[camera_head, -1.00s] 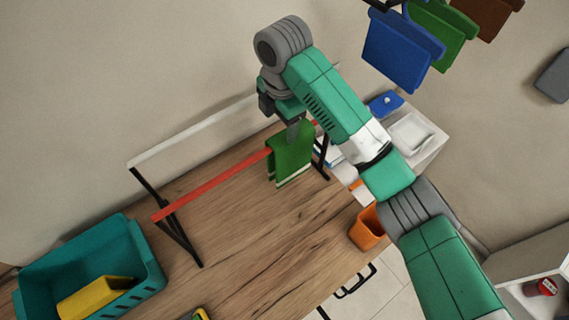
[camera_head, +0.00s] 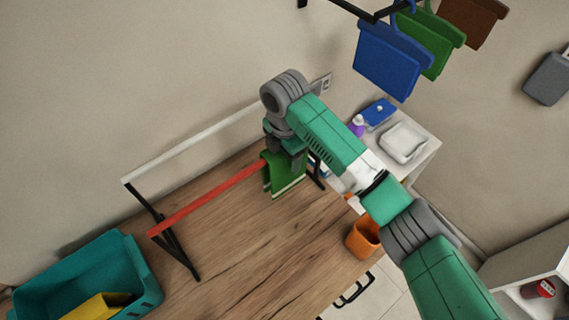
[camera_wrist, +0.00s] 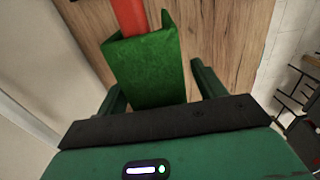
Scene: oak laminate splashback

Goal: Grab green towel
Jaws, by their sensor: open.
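The green towel (camera_head: 284,175) hangs folded over the red bar (camera_head: 210,198) of a drying rack, near the bar's right end. My gripper (camera_head: 287,154) is at the towel's top, partly covering it in the head view. In the wrist view, my open gripper (camera_wrist: 160,88) has one finger on each side of the green towel (camera_wrist: 148,68), with visible gaps. The fingers are not closed on it. The red bar (camera_wrist: 130,15) runs out beyond the towel. Whether any finger touches the cloth cannot be told.
The rack's black legs (camera_head: 175,245) stand on the wooden counter. A teal basket (camera_head: 145,282) with a yellow cloth (camera_head: 98,306) is at lower left. An orange container (camera_head: 362,238) stands at the counter's right edge. Blue, green and brown cloths hang upper right. The counter's middle is clear.

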